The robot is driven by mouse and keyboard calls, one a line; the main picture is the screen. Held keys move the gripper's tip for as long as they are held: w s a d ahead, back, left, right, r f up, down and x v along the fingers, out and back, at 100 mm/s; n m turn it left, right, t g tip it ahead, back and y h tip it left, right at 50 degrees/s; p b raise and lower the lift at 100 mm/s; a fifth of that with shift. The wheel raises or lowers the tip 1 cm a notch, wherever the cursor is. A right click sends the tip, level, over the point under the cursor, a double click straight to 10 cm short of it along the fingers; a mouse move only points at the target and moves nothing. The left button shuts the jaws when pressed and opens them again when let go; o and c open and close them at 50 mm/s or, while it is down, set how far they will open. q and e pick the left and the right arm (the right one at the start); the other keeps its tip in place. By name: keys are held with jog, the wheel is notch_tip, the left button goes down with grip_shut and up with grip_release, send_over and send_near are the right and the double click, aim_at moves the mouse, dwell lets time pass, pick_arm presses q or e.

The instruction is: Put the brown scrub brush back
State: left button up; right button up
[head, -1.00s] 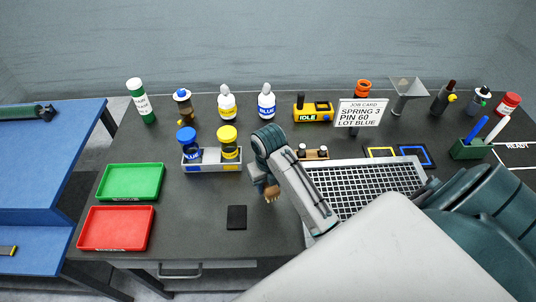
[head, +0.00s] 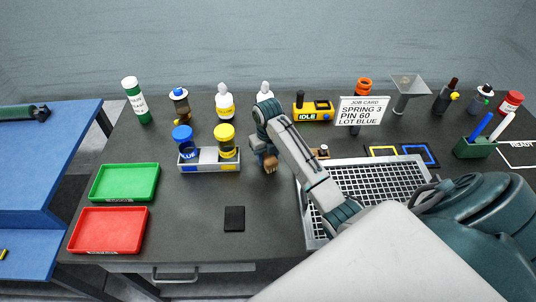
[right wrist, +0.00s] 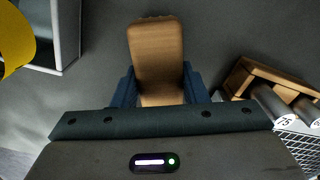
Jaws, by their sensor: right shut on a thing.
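The brown scrub brush (right wrist: 157,52) is between the fingers of my right gripper (right wrist: 158,88) in the right wrist view, its far end sticking out ahead. In the head view, the brush (head: 270,164) shows as a small brown bit under my right wrist, over the dark table just right of the grey two-cup holder. My right gripper (head: 268,152) is mostly hidden there by the arm. I cannot tell how high the brush is above the table. My left gripper is not in view.
The grey holder (head: 210,167) carries a blue-lidded and a yellow-lidded container. A black pad (head: 234,218), a green tray (head: 124,182) and a red tray (head: 108,230) lie nearer. White-topped bottles stand behind.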

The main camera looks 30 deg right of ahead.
jog(key=shift+f, duration=0.1)
jog(key=shift+f+b, duration=0.15)
jog(key=shift+b, duration=0.15)
jog(key=o, duration=1)
jog(key=shift+c, duration=0.2)
